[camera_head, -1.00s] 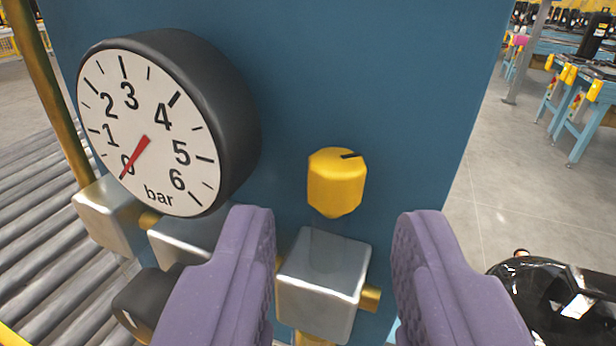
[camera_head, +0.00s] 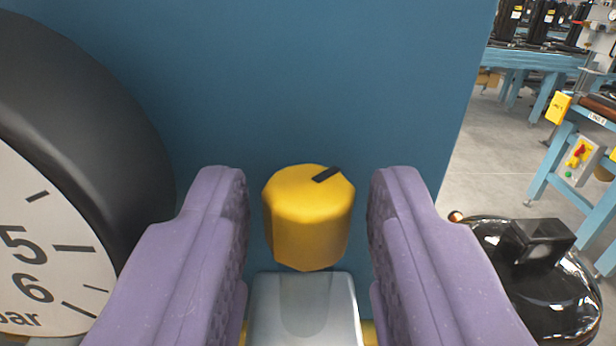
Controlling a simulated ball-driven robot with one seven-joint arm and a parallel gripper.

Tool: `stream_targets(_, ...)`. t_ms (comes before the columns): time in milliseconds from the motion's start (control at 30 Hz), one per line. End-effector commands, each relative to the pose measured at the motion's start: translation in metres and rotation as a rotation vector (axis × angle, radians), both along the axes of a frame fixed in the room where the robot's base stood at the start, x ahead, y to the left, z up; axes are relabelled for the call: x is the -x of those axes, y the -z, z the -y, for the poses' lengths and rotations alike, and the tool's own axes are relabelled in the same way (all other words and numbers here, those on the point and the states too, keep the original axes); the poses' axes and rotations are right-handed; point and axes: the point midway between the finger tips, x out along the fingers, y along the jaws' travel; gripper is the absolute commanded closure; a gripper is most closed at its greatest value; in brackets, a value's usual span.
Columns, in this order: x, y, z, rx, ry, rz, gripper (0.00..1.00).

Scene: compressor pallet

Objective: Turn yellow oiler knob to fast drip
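The yellow oiler knob (camera_head: 306,222) sits upright in the middle of the view, above a grey metal block (camera_head: 304,308). A black pointer mark (camera_head: 327,174) on its top points toward the upper right. My gripper (camera_head: 308,200) is open, with one purple finger on each side of the knob. A gap of blue shows between the knob and each finger, so neither appears to touch it. The knob's underside and any scale are not visible.
A large black-rimmed pressure gauge (camera_head: 75,130) stands close on the left, near my left finger. A blue panel (camera_head: 300,80) is behind the knob. A glossy black object (camera_head: 540,280) lies at the lower right. Blue workbenches (camera_head: 540,60) stand far behind.

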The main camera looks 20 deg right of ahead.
Motion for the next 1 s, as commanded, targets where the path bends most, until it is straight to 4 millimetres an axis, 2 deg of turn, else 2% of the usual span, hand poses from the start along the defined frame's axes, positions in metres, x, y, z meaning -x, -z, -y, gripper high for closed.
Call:
stream_targets(167, -0.0003, 0.0, 0.0, 0.0, 0.0, 0.0, 0.62)
stream_targets(233, -0.0002, 0.0001, -0.0001, 0.0, 0.0, -0.001, 0.74)
stream_targets(333, -0.0001, 0.0001, -0.0001, 0.0, 0.0, -0.001, 0.97)
stream_targets(367, -0.0001, 0.0002, -0.0001, 0.0, 0.0, -0.001, 1.0)
stream_targets(667, 0.0006, 0.0006, 0.0013, 0.001, -0.04, -0.001, 1.0)
stream_targets(1000, 0.0015, -0.001, 0.0076, 0.0, -0.247, -0.002, 1.0)
